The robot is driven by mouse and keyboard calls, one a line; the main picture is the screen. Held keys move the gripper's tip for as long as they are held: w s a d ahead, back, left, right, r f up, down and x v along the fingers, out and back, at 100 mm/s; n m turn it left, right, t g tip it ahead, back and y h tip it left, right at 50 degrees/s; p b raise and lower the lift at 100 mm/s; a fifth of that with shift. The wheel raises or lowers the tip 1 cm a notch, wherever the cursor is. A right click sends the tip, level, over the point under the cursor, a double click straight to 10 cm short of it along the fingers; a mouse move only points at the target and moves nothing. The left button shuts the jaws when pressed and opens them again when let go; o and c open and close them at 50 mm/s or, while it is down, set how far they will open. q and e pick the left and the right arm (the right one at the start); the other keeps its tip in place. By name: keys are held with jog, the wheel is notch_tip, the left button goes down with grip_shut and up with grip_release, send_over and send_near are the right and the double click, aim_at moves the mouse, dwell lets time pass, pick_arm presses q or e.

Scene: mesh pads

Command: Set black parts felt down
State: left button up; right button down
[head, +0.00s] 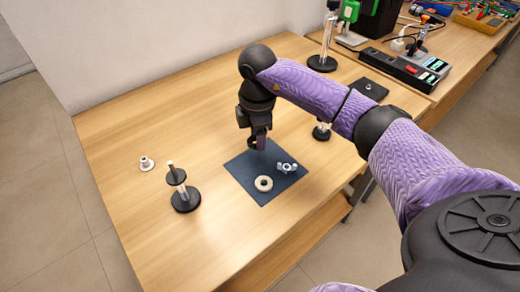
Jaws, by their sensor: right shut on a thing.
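The black parts felt (242,177), a dark blue-black square, shows above or on the middle of the wooden table; whether it touches the wood I cannot tell. It looks flat and bears a beige ring (264,183) and a small shiny metal part (286,168). My right gripper (260,145) points down at the felt's far edge and is shut on it; the fingertips are small and the grip itself is hard to see. My left gripper is out of view.
A flanged metal part (146,163) and a black-based post (186,198) stand left of the felt. Another post (321,131) stands right. A smaller black pad (369,90) lies at the back right. The table's left and front are mostly clear.

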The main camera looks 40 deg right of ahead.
aim_at(258, 159)
notch_tip(258, 159, down, 5)
jog(key=shift+f+b, duration=0.15)
jog(key=shift+b, duration=0.6)
jog(key=c, duration=0.6)
grip_release()
jog(key=shift+c, duration=0.2)
jog(key=o, duration=0.4)
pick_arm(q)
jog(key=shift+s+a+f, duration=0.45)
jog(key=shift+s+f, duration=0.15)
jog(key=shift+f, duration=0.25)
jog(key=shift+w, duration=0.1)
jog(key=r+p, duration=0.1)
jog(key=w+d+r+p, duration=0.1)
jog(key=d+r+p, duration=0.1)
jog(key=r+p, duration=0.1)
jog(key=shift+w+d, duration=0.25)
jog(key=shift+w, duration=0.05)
pick_arm(e)
notch_tip(258, 159, up, 12)
jog(key=shift+r, duration=0.2)
